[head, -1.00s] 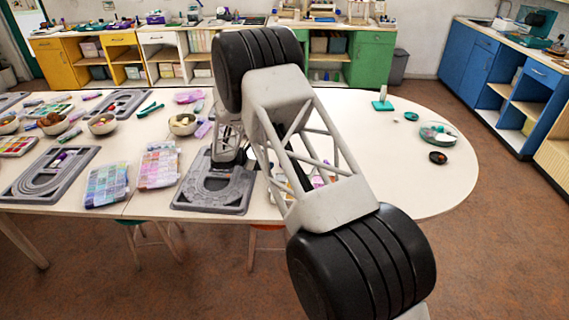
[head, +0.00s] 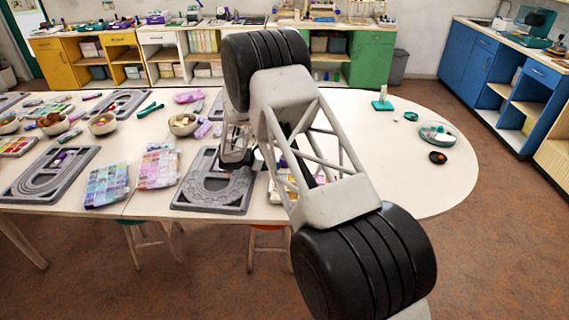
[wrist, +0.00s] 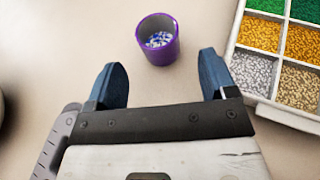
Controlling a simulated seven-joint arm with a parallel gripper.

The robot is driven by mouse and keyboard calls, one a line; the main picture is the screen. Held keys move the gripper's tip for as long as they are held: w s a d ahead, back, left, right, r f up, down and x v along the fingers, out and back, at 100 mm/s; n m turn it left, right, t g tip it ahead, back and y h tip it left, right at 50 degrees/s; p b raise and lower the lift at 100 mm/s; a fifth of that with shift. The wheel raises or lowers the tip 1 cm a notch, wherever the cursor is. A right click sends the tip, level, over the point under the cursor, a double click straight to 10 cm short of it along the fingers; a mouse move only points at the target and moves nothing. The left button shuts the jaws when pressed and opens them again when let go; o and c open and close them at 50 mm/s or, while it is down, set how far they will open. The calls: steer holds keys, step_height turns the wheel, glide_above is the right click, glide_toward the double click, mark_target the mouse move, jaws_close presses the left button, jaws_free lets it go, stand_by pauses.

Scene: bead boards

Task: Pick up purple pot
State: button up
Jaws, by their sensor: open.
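The purple pot (wrist: 159,50) stands upright on the pale table in the wrist view, with blue and white beads inside it. My gripper (wrist: 163,82) is open and empty, its two blue fingertips spread wide. The pot is ahead of the fingertips, a little above the gap between them in the picture, and not between them. In the head view my arm covers much of the table's middle, and I cannot make out the pot there.
A compartment box of green, gold, silver and tan beads (wrist: 264,107) lies close right of my gripper. A grey bead board (head: 183,195) and bead cases (head: 107,200) lie left of my arm. The table's right part (head: 400,185) is mostly clear.

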steer(key=shift+x, duration=2.35)
steer(key=shift+c, duration=0.4)
steer(key=c, duration=0.9)
steer(key=shift+r, duration=1.7)
steer(key=s+d, duration=0.1)
steer(key=s, duration=0.4)
steer(key=s+d+r, duration=0.1)
steer(key=s, duration=0.4)
steer(key=s+d, duration=0.1)
steer(key=s, duration=0.4)
steer(key=shift+s+d+r, duration=0.25)
steer(key=shift+s, duration=0.05)
